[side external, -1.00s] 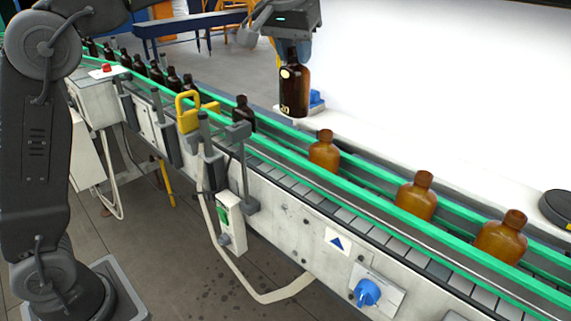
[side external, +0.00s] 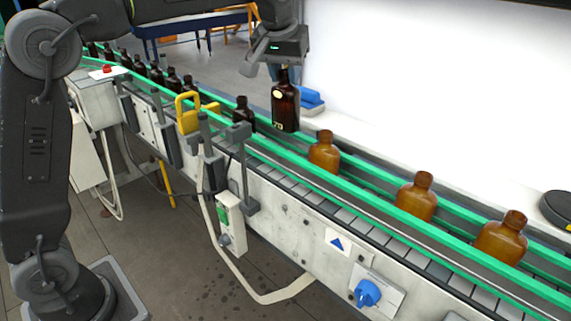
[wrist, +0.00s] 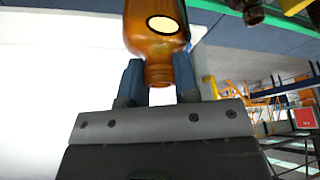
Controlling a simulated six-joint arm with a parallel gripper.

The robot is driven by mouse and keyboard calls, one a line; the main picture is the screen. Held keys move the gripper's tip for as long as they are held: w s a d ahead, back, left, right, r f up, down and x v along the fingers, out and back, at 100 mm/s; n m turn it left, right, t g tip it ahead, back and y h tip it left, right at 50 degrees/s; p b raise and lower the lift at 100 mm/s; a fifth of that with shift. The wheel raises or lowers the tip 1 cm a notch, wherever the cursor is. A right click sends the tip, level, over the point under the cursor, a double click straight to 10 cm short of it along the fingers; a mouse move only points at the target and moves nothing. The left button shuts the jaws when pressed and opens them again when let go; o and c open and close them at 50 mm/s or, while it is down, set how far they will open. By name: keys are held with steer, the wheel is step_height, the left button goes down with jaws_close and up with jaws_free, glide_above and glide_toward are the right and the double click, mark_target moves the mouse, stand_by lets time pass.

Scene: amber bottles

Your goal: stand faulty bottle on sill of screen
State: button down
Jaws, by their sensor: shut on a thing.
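My gripper (side external: 284,62) is shut on the neck of a dark amber bottle (side external: 286,108) with a pale oval label, holding it upright. In the side view its base overlaps the far green rail, and I cannot tell whether it touches anything. In the wrist view the bottle (wrist: 155,30) shows orange-brown, its neck between my two fingers (wrist: 158,78). The bright white screen (side external: 430,80) stands behind the line at the right. Its pale sill (side external: 370,138) runs along the screen's foot, to the right of the held bottle.
Three amber bottles (side external: 416,197) stand spaced on the conveyor at the right. A dark bottle (side external: 243,110) stands just left of the held one, with several more behind. Blue folded things (side external: 312,100) lie at the sill's left end. A round dark object (side external: 556,208) sits far right.

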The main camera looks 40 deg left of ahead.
mark_target(285, 116)
steer(key=shift+f, duration=4.95)
steer(key=c, duration=0.9)
jaws_free()
steer(key=shift+o, duration=0.2)
steer(key=shift+v, duration=7)
steer(key=s+f+m, duration=0.2)
steer(key=s+f, duration=0.1)
steer(key=s, duration=0.8)
steer(key=shift+s+a+t+h, duration=0.3)
steer(key=shift+t+h, duration=0.1)
steer(key=shift+o, duration=0.4)
steer(key=s+f+m+h, duration=0.1)
steer(key=s+f+m, duration=0.1)
steer(key=s+f, duration=0.8)
steer(key=s, duration=0.3)
steer(key=shift+f+m+t, duration=0.25)
steer(key=shift+m+t, duration=0.05)
steer(key=shift+m, duration=0.1)
